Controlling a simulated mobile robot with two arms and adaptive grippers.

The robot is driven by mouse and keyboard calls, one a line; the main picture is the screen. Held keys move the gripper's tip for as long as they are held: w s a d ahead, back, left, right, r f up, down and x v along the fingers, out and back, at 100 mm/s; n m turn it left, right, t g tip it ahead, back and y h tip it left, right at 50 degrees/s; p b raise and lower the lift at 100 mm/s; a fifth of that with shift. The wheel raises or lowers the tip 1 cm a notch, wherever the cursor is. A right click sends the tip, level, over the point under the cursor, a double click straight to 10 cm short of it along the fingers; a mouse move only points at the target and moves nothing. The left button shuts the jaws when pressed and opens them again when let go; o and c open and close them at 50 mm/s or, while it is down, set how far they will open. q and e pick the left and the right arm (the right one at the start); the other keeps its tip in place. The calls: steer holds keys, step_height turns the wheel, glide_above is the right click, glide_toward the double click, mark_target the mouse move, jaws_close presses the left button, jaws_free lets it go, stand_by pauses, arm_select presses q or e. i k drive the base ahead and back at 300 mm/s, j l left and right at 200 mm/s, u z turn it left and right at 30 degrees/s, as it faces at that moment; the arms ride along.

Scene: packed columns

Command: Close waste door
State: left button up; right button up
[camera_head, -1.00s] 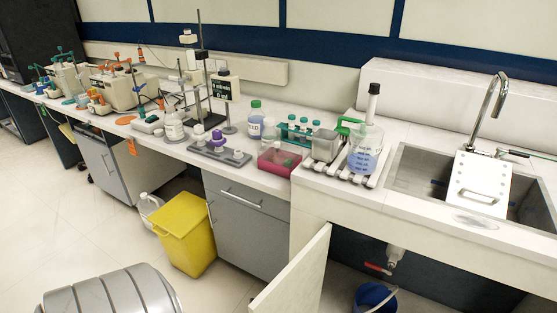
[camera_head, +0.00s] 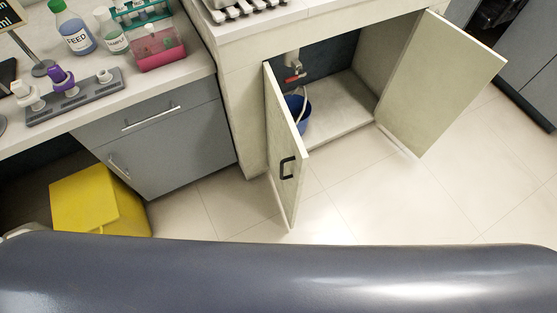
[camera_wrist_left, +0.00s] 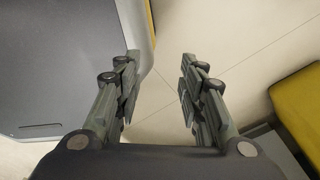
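The cabinet under the sink counter stands open in the head view. Its left door (camera_head: 284,150) is swung out toward me and has a dark handle (camera_head: 288,168). Its right door (camera_head: 440,85) is swung wide to the right. Inside are a blue bucket (camera_head: 297,112) with a pale tube and a drain pipe with a red valve (camera_head: 294,78). My left gripper (camera_wrist_left: 160,75) shows in the left wrist view with its fingers apart and nothing between them, above the floor. Neither gripper shows in the head view.
A yellow bin (camera_head: 98,200) stands on the floor left of grey drawers (camera_head: 165,140). The counter above holds bottles, a pink-and-clear box (camera_head: 158,50) and a grey rack (camera_head: 75,98). Tiled floor (camera_head: 370,200) is clear before the cabinet.

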mark_target(288, 155)
steer(key=k+j+u, duration=0.25)
steer(key=k+j, duration=0.5)
